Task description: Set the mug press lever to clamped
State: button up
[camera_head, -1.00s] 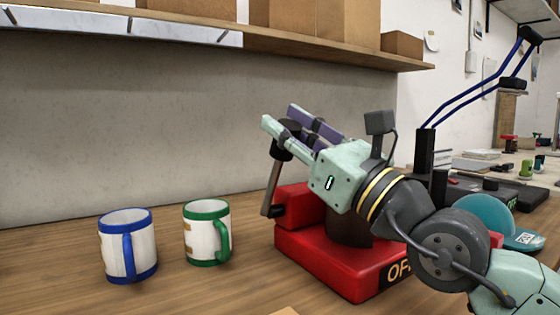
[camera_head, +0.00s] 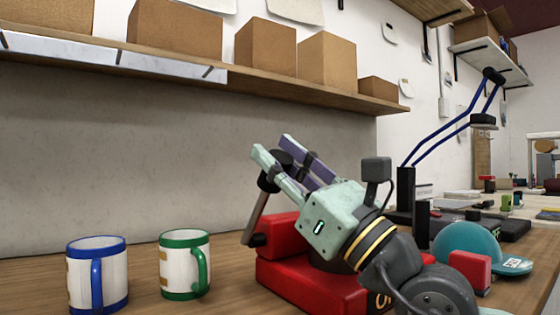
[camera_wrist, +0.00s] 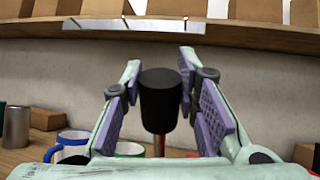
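The red mug press (camera_head: 297,282) stands on the wooden table, partly hidden by my arm. Its lever is a grey rod (camera_head: 257,217) that rises, tilted, from the press's left side to a black knob. My gripper (camera_head: 272,148) is open around the knob. A blue-rimmed white mug (camera_head: 82,278) and a green-rimmed white mug (camera_head: 176,265) stand upright left of the press.
A shelf (camera_head: 290,92) with cardboard boxes (camera_head: 265,55) runs above along the wall. A teal cap (camera_head: 466,248) and a blue-armed device (camera_head: 440,135) with a black base are right of the press. Table between the green-rimmed mug and the press is clear.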

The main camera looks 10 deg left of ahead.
jog(key=o, duration=0.5)
jog(key=shift+d+f, duration=0.1)
jog(key=shift+v, duration=5.9)
jog(key=shift+c, duration=0.4)
